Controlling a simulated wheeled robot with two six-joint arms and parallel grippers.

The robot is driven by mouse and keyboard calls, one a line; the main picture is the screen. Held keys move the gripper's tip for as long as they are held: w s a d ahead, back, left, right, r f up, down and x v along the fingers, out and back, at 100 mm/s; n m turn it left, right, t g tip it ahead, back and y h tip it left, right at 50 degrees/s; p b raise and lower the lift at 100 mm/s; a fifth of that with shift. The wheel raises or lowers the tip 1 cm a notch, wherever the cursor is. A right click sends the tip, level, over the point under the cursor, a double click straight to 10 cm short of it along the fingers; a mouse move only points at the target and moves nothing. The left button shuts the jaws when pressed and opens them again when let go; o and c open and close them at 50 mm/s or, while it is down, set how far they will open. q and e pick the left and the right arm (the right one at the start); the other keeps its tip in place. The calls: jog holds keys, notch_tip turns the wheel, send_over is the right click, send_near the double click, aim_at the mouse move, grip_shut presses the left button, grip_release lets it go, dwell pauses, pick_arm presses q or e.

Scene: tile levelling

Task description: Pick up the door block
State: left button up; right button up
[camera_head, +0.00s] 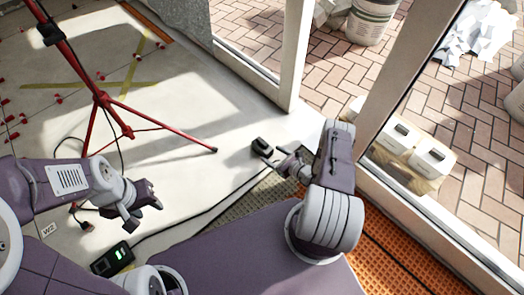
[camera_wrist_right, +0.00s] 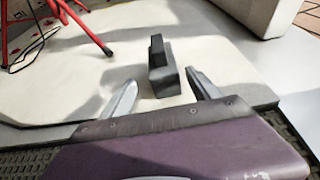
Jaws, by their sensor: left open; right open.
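The door block (camera_head: 262,146) is a small dark grey block on the pale floor near the door frame. In the right wrist view the door block (camera_wrist_right: 163,78) has a wider base and a narrower raised part, and stands between and just beyond my finger tips. My right gripper (camera_head: 276,158) is open and empty, close to the block; its two fingers (camera_wrist_right: 161,84) show apart in the wrist view. No contact with the block is visible. My left gripper (camera_head: 146,205) is open and empty over the floor at the left, far from the block.
A red tripod (camera_head: 103,100) stands at the left, one leg reaching toward the block. A black device with a green screen (camera_head: 113,259) and its cable lie on the floor. The door frame (camera_head: 292,60) is behind the block. An orange mat (camera_head: 400,255) lies at the right.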

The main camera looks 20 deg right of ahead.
aim_at(262, 147)
jog(key=b+x, duration=0.1)
jog(key=x, duration=0.1)
jog(key=shift+w+a+f, duration=0.1)
jog(key=shift+w+f, duration=0.2)
jog(key=shift+f, duration=0.05)
jog(key=shift+w+r, duration=0.1)
jog(key=b+x, duration=0.4)
jog(key=b, duration=0.1)
jog(key=shift+w, duration=0.25)
jog(key=shift+w+b, duration=0.3)
jog(key=shift+w, duration=0.15)
pick_arm(q)
notch_tip(262, 147, down, 7)
jog(key=shift+f, duration=0.2)
pick_arm(e)
grip_shut()
